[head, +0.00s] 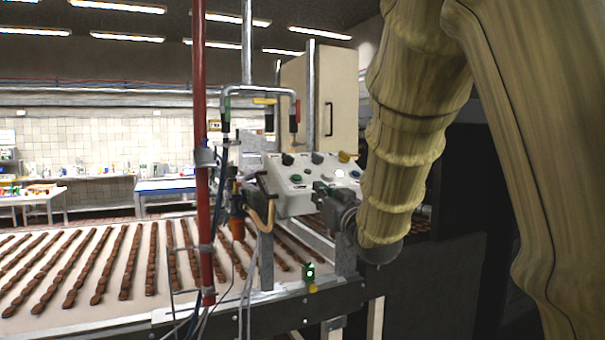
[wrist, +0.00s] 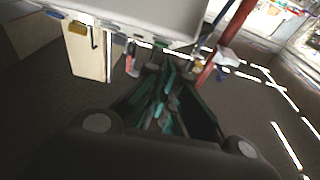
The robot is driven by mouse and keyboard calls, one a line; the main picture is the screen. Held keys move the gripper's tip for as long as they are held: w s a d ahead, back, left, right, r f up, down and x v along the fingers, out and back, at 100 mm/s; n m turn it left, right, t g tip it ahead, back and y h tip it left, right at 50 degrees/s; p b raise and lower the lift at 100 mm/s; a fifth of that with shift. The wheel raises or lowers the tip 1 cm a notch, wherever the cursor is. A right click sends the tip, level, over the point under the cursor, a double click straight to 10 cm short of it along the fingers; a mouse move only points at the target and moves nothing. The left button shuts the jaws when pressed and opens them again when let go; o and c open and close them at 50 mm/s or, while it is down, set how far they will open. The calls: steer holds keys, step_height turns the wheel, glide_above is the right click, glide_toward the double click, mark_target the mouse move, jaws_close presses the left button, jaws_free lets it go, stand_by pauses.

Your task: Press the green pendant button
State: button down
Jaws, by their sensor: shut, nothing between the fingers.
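My gripper (head: 324,194) is in front of a white control box (head: 283,200), near its lower right side. In the wrist view my gripper (wrist: 163,105) is shut and empty, with dark and teal finger parts. The control box shows a green button (head: 296,178), a white one (head: 340,173), and dark and yellow knobs on top. A hanging frame above it has a green end (head: 226,112) and a red end (head: 294,115). A small green box (head: 309,271) with a bright spot sits on the conveyor's edge. I cannot tell which green part is the pendant button.
A conveyor (head: 105,275) carries rows of brown pieces. A red pole (head: 200,130) with cables stands left of the control box. A beige cabinet (head: 340,100) is behind it. In the wrist view the control box's edge (wrist: 150,18) crosses the top.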

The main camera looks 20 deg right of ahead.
steer(key=shift+t, duration=0.5)
steer(key=r, duration=0.2)
steer(key=s+r, duration=0.1)
steer(key=r, duration=0.2)
steer(key=shift+s+d+r, duration=0.15)
step_height(320, 180, up, 3)
steer(key=p, duration=0.4)
glide_above(297, 179)
steer(key=s, duration=0.5)
steer(key=shift+w+d+f+p, duration=0.15)
steer(key=shift+w+f+p, duration=0.45)
steer(key=shift+f, duration=0.35)
steer(key=shift+w+d+f+p, duration=0.15)
steer(key=shift+w+f+p, duration=0.45)
steer(key=shift+f, duration=0.3)
